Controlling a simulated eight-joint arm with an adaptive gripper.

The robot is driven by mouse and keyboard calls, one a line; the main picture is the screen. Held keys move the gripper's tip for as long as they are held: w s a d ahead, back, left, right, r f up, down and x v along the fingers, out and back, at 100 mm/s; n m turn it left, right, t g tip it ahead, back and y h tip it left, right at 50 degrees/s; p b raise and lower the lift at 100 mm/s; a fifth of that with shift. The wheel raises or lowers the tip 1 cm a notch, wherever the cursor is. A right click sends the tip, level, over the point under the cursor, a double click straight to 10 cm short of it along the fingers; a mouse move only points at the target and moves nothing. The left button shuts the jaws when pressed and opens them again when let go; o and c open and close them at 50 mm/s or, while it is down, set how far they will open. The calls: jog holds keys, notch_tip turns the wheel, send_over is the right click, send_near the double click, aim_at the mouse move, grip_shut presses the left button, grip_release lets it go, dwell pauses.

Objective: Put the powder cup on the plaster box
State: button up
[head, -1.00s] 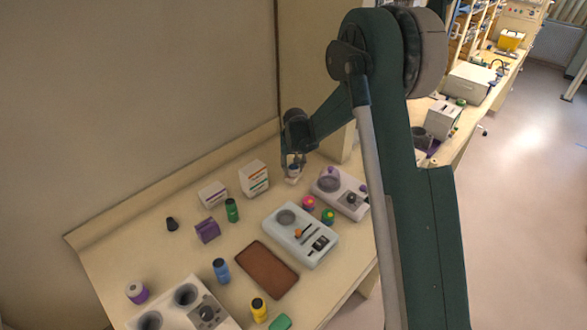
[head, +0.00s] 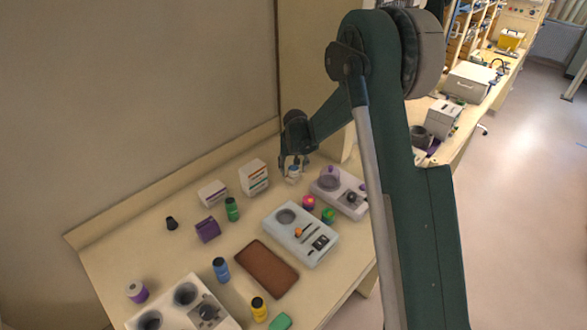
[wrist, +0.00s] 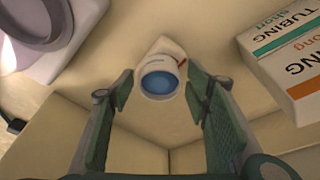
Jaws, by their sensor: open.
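The powder cup (wrist: 160,80) is a small white cup with a blue top or filling. It appears to sit on a small pale box with a reddish-brown mark, likely the plaster box (wrist: 166,47), which shows behind and around it. In the head view the cup (head: 294,169) and the box (head: 293,180) are at the back of the bench. My gripper (wrist: 160,92) is open, with a finger on each side of the cup and visible gaps between. The wrist view looks down, so the cup's base is hidden.
A tubing box (wrist: 297,55) stands close on the right in the wrist view. A device with a round dish (head: 329,182) is on the other side. A back ledge (wrist: 210,142) runs behind. Other devices, bottles and a brown tray (head: 266,268) lie farther forward.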

jog(key=shift+r, duration=0.15)
jog(key=v, duration=1.2)
dwell(0.8)
jog(key=shift+r, duration=0.1)
